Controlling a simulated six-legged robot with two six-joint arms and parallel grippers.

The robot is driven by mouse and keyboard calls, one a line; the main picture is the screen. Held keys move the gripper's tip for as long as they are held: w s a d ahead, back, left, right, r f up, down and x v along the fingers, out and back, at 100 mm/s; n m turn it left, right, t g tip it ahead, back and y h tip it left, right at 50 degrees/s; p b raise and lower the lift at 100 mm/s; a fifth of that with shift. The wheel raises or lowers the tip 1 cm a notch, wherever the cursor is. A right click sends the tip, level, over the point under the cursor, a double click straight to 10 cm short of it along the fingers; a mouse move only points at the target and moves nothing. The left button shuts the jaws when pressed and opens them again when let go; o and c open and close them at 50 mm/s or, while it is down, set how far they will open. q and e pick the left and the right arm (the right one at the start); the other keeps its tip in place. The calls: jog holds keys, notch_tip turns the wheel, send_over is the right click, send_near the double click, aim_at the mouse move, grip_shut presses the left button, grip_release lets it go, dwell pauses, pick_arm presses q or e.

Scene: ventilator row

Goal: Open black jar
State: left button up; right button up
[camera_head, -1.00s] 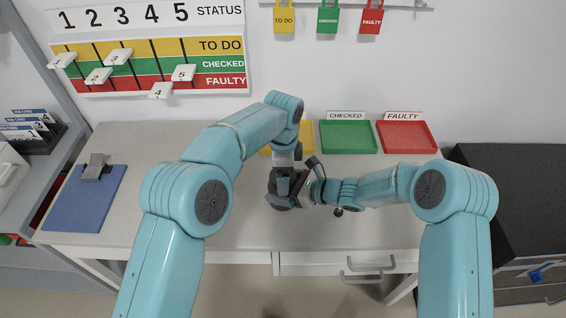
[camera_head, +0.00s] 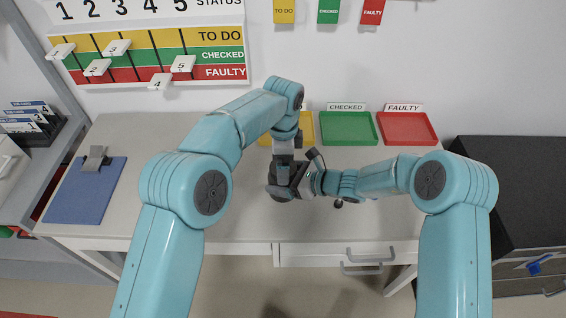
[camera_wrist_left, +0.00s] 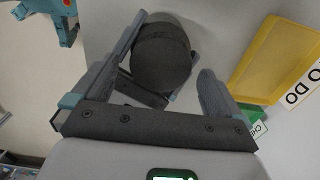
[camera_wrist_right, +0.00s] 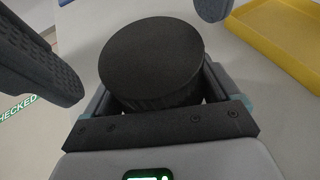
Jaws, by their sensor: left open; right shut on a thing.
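The black jar (camera_head: 277,190) is above or on the front middle of the white table, mostly hidden by my grippers in the head view. In the right wrist view its round, flat black top (camera_wrist_right: 152,52) fills the middle, between the fingers of my right gripper (camera_head: 296,184), which is shut around its side. In the left wrist view the dark jar (camera_wrist_left: 161,55) lies between the spread fingers of my left gripper (camera_wrist_left: 175,65). The left gripper points down from above and is open. I see no gap between lid and body.
Yellow (camera_head: 303,122), green (camera_head: 348,129) and red (camera_head: 407,129) trays stand along the table's back. A blue clipboard (camera_head: 83,195) lies at the left. A status board (camera_head: 150,55) hangs on the wall. The table between clipboard and arms is clear.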

pick_arm(q)
notch_tip(320, 180, up, 2)
jog(key=shift+r, duration=0.5)
jog(key=shift+c, duration=0.6)
notch_tip(320, 180, up, 3)
jog(key=shift+r, duration=0.15)
notch_tip(320, 180, down, 8)
jog(key=shift+r, duration=0.1)
